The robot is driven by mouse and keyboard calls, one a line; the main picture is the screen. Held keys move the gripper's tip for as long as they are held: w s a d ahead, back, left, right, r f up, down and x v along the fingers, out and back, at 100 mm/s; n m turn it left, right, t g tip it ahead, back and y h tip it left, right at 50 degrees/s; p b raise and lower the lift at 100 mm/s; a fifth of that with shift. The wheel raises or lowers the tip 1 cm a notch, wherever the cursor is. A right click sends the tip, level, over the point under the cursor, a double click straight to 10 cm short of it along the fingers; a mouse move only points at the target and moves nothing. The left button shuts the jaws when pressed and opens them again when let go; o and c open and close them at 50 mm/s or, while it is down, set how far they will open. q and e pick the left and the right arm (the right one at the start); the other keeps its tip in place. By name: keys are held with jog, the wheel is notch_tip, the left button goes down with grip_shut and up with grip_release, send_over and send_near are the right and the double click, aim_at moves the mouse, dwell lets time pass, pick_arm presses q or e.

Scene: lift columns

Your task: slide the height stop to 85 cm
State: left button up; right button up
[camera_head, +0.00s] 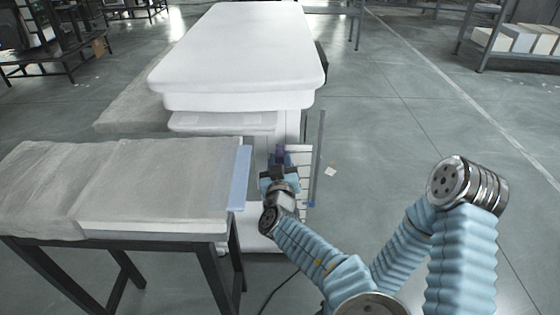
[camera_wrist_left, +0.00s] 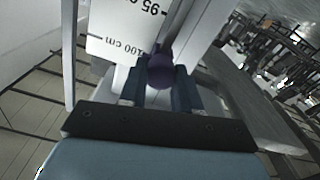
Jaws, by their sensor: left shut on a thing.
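The height stop shows as a dark purple knob (camera_wrist_left: 161,72) in the left wrist view, beside a white scale plate (camera_wrist_left: 112,48). The marks 95 and 100 cm are readable, and the knob is close to the 100 cm mark. The exact reading is not clear. The knob (camera_head: 280,150) and the scale plate (camera_head: 302,158) also show small in the head view, on the white lift column. My left gripper (camera_head: 278,168) is shut on the knob; its fingers (camera_wrist_left: 162,95) sit on either side of it. My right gripper is out of view.
A white padded table (camera_head: 240,45) stands behind the column. A grey-covered table (camera_head: 120,185) with a blue edge strip (camera_head: 241,178) is close on the left of my left gripper. The floor to the right is mostly open. A thin post (camera_head: 320,150) stands right of the scale.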

pick_arm(q)
grip_shut()
notch_tip(320, 180, down, 16)
jog(key=b, duration=1.2)
jog(key=shift+r+b, duration=0.25)
jog(key=shift+b, duration=0.1)
jog(key=shift+s+f, duration=0.1)
jog(key=o, duration=0.9)
grip_release()
jog(key=shift+o, duration=0.4)
